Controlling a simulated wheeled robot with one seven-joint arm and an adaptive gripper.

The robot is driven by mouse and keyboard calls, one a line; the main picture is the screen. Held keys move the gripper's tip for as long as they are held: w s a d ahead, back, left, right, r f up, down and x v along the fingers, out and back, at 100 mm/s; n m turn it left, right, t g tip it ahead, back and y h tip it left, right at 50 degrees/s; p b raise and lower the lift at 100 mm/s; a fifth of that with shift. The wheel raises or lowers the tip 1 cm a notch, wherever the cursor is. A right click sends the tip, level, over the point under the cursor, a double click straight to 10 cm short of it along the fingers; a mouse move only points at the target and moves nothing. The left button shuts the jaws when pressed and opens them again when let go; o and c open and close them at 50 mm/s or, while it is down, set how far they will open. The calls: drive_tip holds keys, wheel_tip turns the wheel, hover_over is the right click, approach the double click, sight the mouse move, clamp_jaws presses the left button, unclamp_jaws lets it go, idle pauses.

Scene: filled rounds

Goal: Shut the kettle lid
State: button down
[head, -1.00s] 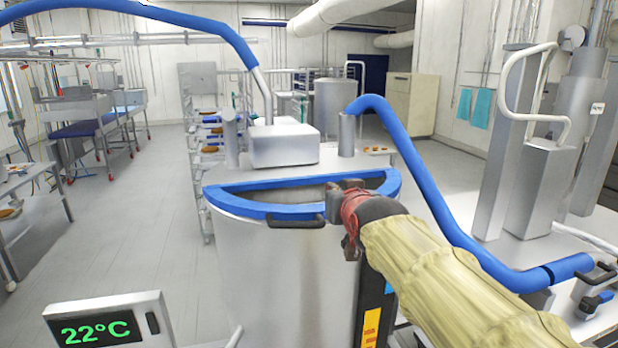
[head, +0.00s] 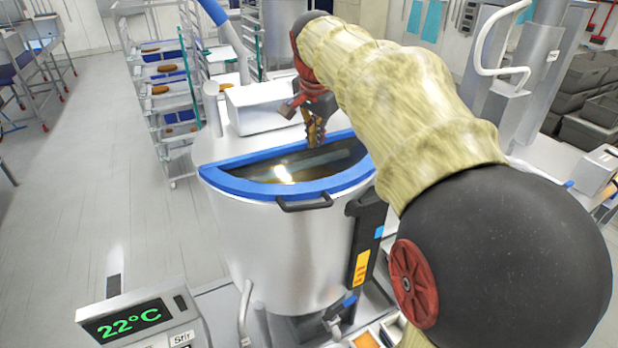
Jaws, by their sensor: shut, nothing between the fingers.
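The kettle (head: 285,250) is a large steel drum in the middle of the head view. A blue half-round frame (head: 235,186) with a dark handle (head: 304,203) at its front lies level on the kettle's near half. Inside the frame I see a brownish surface with a bright glint. I cannot tell whether a clear lid pane covers it or it is open. My gripper (head: 314,142) is shut and empty, fingers pointing down at the frame's far straight edge. I cannot tell whether it touches that edge. My arm hides the frame's right side.
A pale box (head: 265,108) stands on the kettle top, left of my gripper. A blue hose (head: 213,10) rises behind it. A display reading 22°C (head: 122,320) is at the lower left. A rack with trays (head: 165,90) stands behind. The floor at left is clear.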

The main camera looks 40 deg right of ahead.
drive_tip(key=s+a+m+g, duration=0.2)
drive_tip(key=s+m, duration=0.2)
drive_tip(key=s, duration=0.1)
drive_tip(key=p, duration=0.2)
approach(330, 197)
drive_tip(key=shift+y, duration=0.4)
drive_tip(key=x, duration=0.6)
drive_tip(key=shift+d, duration=0.25)
drive_tip(key=shift+f, duration=0.15)
